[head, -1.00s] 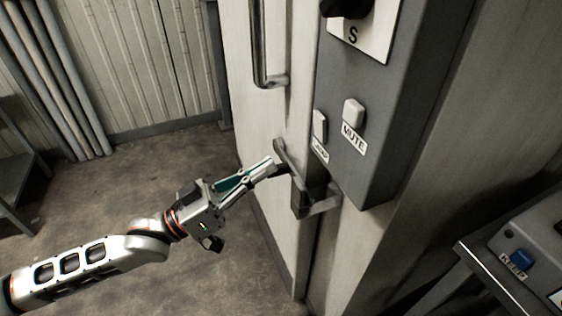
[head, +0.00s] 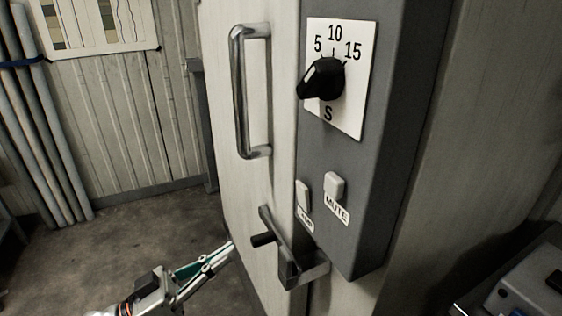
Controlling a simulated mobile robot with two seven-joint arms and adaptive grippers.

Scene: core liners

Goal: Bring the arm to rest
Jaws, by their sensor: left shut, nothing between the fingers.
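My left gripper (head: 229,249) reaches in from the bottom left of the head view. Its fingers are shut and empty, pointing up and right. The fingertips are left of the door latch (head: 285,262), with a visible gap to its dark knob (head: 263,239). Most of my left arm is below the picture. My right gripper is not in view.
A pale cabinet door (head: 220,120) with a metal bar handle (head: 237,95) stands ahead. Beside it is a grey control box (head: 385,130) with a black dial (head: 322,80) and a MUTE button (head: 334,186). Open floor (head: 130,235) lies left. Pipes (head: 35,130) stand against the wall.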

